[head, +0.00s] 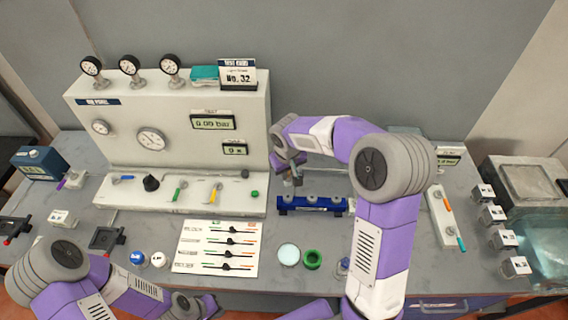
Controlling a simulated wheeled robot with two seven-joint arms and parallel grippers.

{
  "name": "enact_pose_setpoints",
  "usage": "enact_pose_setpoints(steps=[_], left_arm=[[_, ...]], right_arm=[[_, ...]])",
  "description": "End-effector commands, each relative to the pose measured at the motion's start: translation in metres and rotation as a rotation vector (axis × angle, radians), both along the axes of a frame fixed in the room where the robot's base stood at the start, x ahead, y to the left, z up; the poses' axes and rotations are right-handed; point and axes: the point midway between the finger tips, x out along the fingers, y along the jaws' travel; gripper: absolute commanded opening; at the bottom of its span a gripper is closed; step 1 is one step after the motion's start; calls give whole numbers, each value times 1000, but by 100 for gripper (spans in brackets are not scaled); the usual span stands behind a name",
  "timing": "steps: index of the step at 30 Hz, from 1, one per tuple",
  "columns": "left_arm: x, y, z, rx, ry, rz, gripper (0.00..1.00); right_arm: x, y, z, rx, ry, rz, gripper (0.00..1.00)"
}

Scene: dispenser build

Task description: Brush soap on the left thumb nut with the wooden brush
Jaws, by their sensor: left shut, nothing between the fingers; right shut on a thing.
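A blue block (318,211) sits on the bench right of the panel's base, with small pale round tops in a row. The left thumb nut (287,199) seems to be the leftmost one, but it is too small to make out clearly. My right gripper (292,178) is just above the block's left end. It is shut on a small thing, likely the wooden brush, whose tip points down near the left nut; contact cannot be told. My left gripper (196,304) is low at the front left, shut and empty, partly cut by the picture's bottom edge.
A pale round dish (289,254) and a green ring (312,259) stand before the block. A white card (217,247) with black tools lies left of them. A gauge panel (170,130) stands behind. A water tank (535,215) is at far right.

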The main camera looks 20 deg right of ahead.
Motion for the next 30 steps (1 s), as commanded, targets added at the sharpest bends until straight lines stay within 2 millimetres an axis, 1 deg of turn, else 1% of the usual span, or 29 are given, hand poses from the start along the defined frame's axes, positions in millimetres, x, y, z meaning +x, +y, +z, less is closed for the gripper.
enact_pose_setpoints(steps=[12,15,19,30], left_arm=[[0,0,-30,0,0,0,0],[0,0,-35,0,0,0,0],[0,0,-38,0,0,0,0],[0,0,-37,0,0,0,0]], right_arm=[[0,0,-43,0,2,1,0],[0,0,-50,0,2,1,0],[0,0,-54,0,1,1,0],[0,0,-54,0,1,1,0]])
